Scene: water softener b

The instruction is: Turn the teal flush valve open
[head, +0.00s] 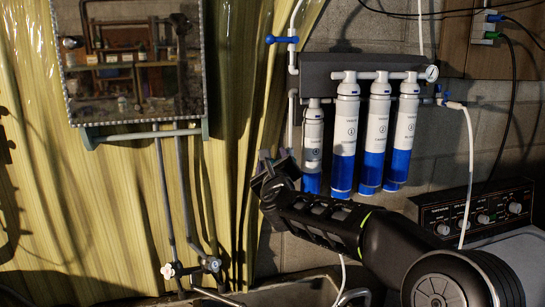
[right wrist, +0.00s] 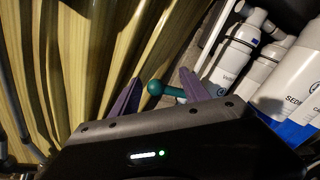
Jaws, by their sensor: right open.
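The teal flush valve shows in the right wrist view as a teal handle with a round knob (right wrist: 155,87) and a short bar running right. It lies between the two purple fingers of my right gripper (right wrist: 160,77), which are spread apart. Contact with either finger cannot be made out. In the head view my right gripper (head: 272,165) is at the left of the filter row, low beside the leftmost cartridge, and the teal valve is not visible there, apparently hidden by the gripper. My left gripper is not in view.
White-and-blue filter cartridges (head: 345,130) hang from a dark bracket (head: 318,72), with a gauge (head: 431,73) at right. A blue valve (head: 282,40) sits on the upper pipe. A sink (head: 290,290) lies below, a control panel (head: 475,212) at right, yellow curtain (head: 110,200) at left.

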